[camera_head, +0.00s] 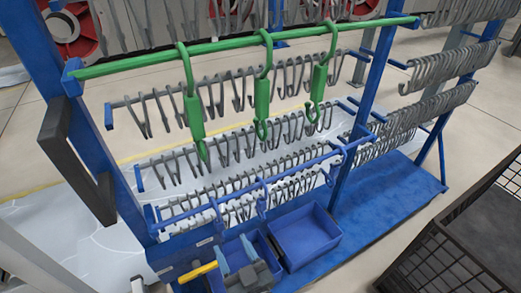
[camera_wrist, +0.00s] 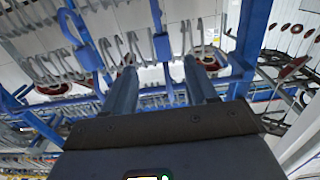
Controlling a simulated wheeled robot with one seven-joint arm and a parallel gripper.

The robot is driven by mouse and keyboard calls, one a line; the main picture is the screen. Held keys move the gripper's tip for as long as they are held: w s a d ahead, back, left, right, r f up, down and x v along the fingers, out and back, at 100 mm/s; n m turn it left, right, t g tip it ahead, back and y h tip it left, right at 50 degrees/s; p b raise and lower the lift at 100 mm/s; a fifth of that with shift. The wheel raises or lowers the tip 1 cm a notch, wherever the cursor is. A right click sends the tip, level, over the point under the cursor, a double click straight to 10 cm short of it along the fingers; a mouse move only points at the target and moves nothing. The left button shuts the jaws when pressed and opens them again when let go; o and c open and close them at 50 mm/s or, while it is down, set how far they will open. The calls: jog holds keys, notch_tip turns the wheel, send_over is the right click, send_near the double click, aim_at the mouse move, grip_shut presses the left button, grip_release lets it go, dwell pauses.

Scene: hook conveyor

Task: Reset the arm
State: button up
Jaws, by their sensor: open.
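My gripper (camera_head: 235,250) is low at the front of the rack in the head view, over the left blue bin. Its two fingers stand apart with nothing between them. In the wrist view my gripper (camera_wrist: 160,65) points toward the rack, fingers spread. Behind the fingers hang blue hook-like pieces (camera_wrist: 161,46) and grey hooks. I see no object held.
A green bar (camera_head: 230,48) carries three long green hooks (camera_head: 262,95). Rows of grey hooks (camera_head: 240,145) hang on the blue rack (camera_head: 340,190). A blue bin (camera_head: 305,235) sits beside my gripper. A dark mesh crate (camera_head: 440,260) stands at the lower right, with open floor beyond.

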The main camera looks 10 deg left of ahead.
jog(key=s+d+r+m+h+p, duration=0.2)
jog(key=s+d+r+h, duration=0.1)
jog(key=s+d, duration=0.6)
jog(key=s+d+r+m+h+p, duration=0.2)
jog(key=s+d+r, duration=0.2)
jog(key=s+d, duration=0.5)
jog(key=s+d+r+m+h+p, duration=0.1)
jog(key=s+d+r+h+p, duration=0.1)
jog(key=s+d+r, duration=0.4)
jog(key=s+d+r+m+h+p, duration=0.1)
jog(key=s+d+r, duration=0.5)
jog(key=r, duration=0.7)
jog(key=shift+s+d+r+m+h+p, duration=0.15)
jog(key=shift+s+d+m+h+p, duration=0.2)
jog(key=shift+s+h+p, duration=0.45)
jog(key=shift+s, duration=0.25)
